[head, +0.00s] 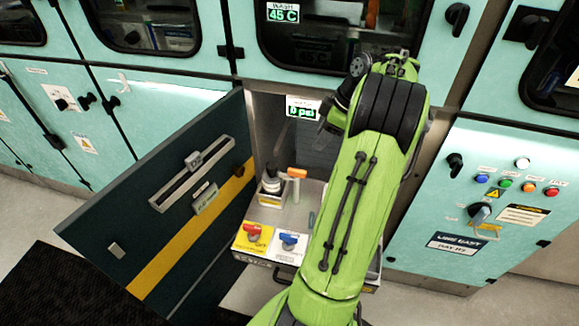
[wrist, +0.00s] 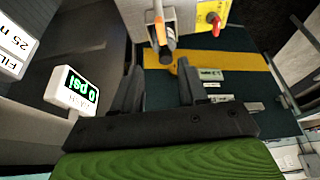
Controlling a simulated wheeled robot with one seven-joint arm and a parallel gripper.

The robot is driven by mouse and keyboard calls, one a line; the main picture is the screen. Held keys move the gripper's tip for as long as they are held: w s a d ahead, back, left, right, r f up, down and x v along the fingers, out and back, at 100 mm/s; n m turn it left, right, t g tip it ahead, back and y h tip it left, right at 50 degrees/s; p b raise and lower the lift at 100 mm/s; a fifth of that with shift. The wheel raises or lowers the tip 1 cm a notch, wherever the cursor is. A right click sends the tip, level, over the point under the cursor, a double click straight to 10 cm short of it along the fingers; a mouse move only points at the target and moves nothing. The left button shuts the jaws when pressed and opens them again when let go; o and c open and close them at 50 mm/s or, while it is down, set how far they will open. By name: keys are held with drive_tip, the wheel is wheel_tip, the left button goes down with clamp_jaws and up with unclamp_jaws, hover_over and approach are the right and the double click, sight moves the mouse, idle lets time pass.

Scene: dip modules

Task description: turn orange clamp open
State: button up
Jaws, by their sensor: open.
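The orange clamp (head: 297,172) shows in the head view as a small orange handle on top of a pale post, inside the open cabinet bay. In the wrist view an orange handle (wrist: 160,28) stands at the top, beyond the fingertips. My gripper (wrist: 157,75) is open, with one dark finger on each side and nothing between them. The handle looks roughly in line with the gap and apart from both fingers. In the head view my green arm hides most of the gripper and the right part of the bay.
A dark door (head: 150,215) with a yellow stripe stands open at left. A dark-capped container (head: 271,180) stands left of the clamp. A "0 psi" display (head: 303,109) hangs above.

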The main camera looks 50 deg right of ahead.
sight(298, 170)
drive_tip(key=b+x, duration=0.6)
drive_tip(key=x, duration=0.9)
drive_tip(key=shift+a+f, duration=0.1)
drive_tip(key=shift+f, duration=0.05)
clamp_jaws()
